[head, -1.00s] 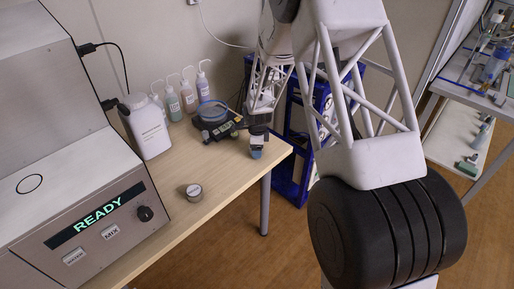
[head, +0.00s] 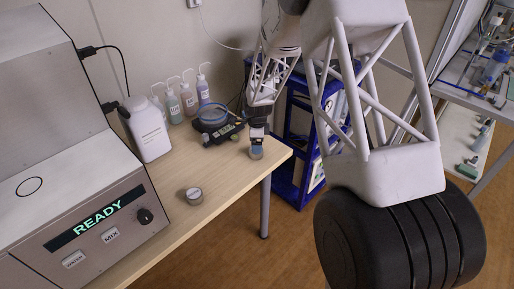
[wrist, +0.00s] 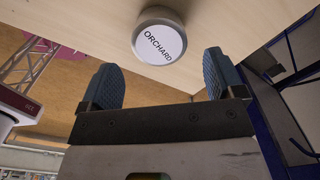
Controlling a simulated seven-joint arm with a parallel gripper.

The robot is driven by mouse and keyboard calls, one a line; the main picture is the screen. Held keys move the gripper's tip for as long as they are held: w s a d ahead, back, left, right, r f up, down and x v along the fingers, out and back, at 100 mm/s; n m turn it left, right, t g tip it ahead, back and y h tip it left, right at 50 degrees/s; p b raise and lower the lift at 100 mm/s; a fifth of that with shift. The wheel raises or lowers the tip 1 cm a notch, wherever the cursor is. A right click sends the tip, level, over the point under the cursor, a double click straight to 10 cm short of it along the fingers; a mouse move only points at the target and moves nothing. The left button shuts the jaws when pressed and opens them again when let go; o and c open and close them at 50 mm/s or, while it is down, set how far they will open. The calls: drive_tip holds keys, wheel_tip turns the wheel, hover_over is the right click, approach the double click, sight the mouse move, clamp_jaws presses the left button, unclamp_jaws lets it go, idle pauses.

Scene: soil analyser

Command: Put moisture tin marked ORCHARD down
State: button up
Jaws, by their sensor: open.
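The moisture tin (wrist: 160,38) shows in the wrist view with a round white lid reading ORCHARD. It appears upright on the light wood table (wrist: 85,25), near the table's corner, just beyond my fingertips and not between them. My gripper (wrist: 163,82) is open, with its two blue ribbed fingers apart and nothing between them. In the head view my gripper (head: 257,144) is low over the right end of the table. The small grey round shape (head: 257,154) under it seems to be the same tin, partly hidden.
Another small tin (head: 190,196) stands nearer the analyser (head: 95,215), whose display says READY. A white jug (head: 148,132), several wash bottles (head: 188,98) and a dark device (head: 217,128) stand behind. A blue rack (head: 300,150) is past the table's right end.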

wheel_tip(320, 180, up, 7)
drive_tip(key=shift+r, duration=0.15)
idle(1.0)
drive_tip(key=s+d+r+n+t, duration=0.1)
drive_tip(key=s+d+r+n, duration=0.35)
drive_tip(key=s+r, duration=0.55)
drive_tip(key=s+d+r+n, duration=0.4)
drive_tip(key=s+d+r, duration=0.2)
drive_tip(key=s+r, duration=0.5)
drive_tip(key=s+d+r+n, duration=0.1)
drive_tip(key=s+d+n, duration=0.1)
drive_tip(key=s, duration=0.7)
drive_tip(key=s+d+r+n+t, duration=0.1)
drive_tip(key=s+n, duration=0.3)
drive_tip(key=s, duration=0.4)
drive_tip(key=s+d+r+n, duration=0.1)
drive_tip(key=s+d+n, duration=0.2)
drive_tip(key=s, duration=0.6)
drive_tip(key=shift+s+d+r+n+t, duration=0.25)
drive_tip(key=shift+s+r+n+t, duration=0.1)
drive_tip(key=shift+r+n, duration=0.1)
